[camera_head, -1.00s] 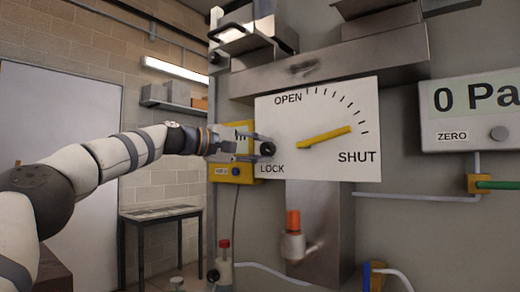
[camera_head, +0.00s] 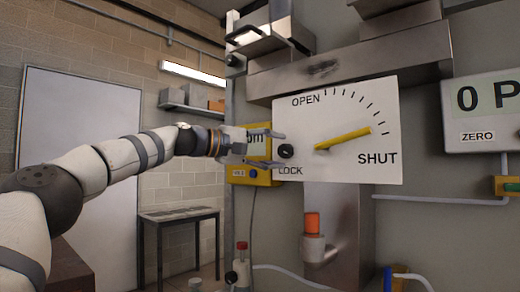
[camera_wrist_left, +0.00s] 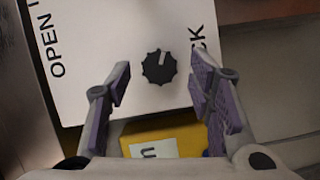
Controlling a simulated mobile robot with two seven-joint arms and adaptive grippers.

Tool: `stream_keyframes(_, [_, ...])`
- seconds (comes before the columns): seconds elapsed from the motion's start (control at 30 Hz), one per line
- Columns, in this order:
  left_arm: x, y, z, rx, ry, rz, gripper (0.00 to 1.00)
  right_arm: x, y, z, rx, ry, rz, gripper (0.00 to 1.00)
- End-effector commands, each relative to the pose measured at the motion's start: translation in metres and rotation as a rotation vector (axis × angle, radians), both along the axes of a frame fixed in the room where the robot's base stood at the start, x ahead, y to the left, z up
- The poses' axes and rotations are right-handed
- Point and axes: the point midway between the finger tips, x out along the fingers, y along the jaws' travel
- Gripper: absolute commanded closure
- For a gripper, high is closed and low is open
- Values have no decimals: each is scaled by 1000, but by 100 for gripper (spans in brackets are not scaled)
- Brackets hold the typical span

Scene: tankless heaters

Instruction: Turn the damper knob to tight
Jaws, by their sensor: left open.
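The black round knob (camera_head: 285,151) is on the white damper plate (camera_head: 345,110), just above the word LOCK. In the left wrist view the knob (camera_wrist_left: 159,67) has a ridged rim and a pale mark pointing toward the picture's top. A yellow lever (camera_head: 343,139) on the plate points toward the SHUT end of the scale. My left gripper (camera_head: 274,149) is open at the plate's left edge, its fingers above and below the knob's level. In the wrist view the open fingers (camera_wrist_left: 163,80) lie on either side of the knob, with gaps, apparently not touching it. My right gripper is out of view.
A yellow meter box (camera_head: 238,173) is behind and below my left gripper. An orange-capped valve (camera_head: 313,235) is under the plate. A pressure display (camera_head: 480,115) is at right, and a metal duct (camera_head: 345,65) runs above the plate. A small table (camera_head: 178,216) stands at left.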

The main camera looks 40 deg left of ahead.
Motion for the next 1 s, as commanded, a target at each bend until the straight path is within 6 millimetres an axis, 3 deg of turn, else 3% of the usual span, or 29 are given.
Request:
stream_keyframes(0.2, [-59,29,7,-5,-8,-3,52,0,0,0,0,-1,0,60])
stream_keyframes(0.3, [-76,37,6,-4,-6,-5,52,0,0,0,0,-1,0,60])
stream_keyframes(0.53, [-90,45,7,-2,-4,-1,52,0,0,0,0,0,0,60])
stream_keyframes(1.0, [-91,46,8,-1,-3,1,52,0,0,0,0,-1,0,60])
